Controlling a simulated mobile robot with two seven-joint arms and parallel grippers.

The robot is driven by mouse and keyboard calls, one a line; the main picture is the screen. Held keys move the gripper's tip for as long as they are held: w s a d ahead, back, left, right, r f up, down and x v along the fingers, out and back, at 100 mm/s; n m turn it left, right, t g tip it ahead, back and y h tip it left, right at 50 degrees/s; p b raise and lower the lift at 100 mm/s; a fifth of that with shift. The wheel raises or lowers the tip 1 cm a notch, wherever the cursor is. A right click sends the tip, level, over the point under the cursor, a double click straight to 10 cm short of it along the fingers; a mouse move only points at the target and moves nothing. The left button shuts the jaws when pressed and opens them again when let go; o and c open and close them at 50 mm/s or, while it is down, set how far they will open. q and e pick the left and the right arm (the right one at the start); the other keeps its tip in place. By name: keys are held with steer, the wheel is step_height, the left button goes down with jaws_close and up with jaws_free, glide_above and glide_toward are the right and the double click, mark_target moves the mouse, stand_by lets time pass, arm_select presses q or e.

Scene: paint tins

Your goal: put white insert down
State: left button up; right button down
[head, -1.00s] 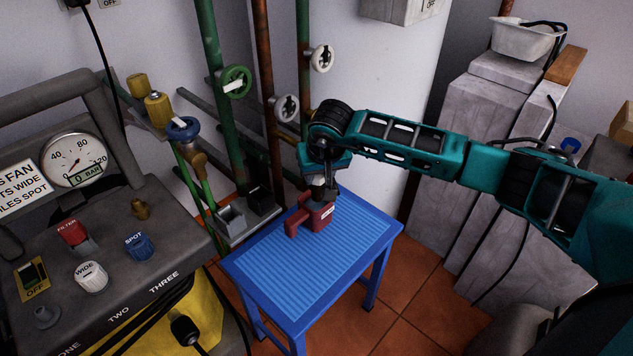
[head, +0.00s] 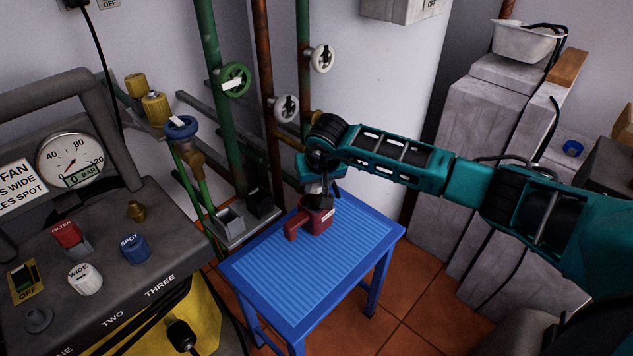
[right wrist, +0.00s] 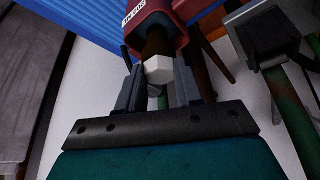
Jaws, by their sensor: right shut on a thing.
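The white insert (right wrist: 158,68) is a small pale faceted piece between the fingers of my right gripper (right wrist: 155,76) in the right wrist view. In the head view, a bit of the white insert (head: 314,188) shows under my right gripper (head: 322,188), which is shut on it. The insert is just above a red holder (head: 317,216) with a dark top opening, a handle toward the left and a white label. I cannot tell whether the insert touches the holder. The holder (right wrist: 153,17) also shows beyond the fingers in the wrist view. My left gripper is out of view.
The red holder stands on a blue ribbed table (head: 350,240), whose front and right areas are clear. Pipes with a green valve wheel (head: 236,80) rise behind it. Small grey open boxes (head: 230,220) sit at its back left. A control panel (head: 110,250) stands at left.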

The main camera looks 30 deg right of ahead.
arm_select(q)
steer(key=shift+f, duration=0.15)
arm_select(e)
steer(key=shift+s+f, duration=0.1)
steer(key=shift+f, duration=0.2)
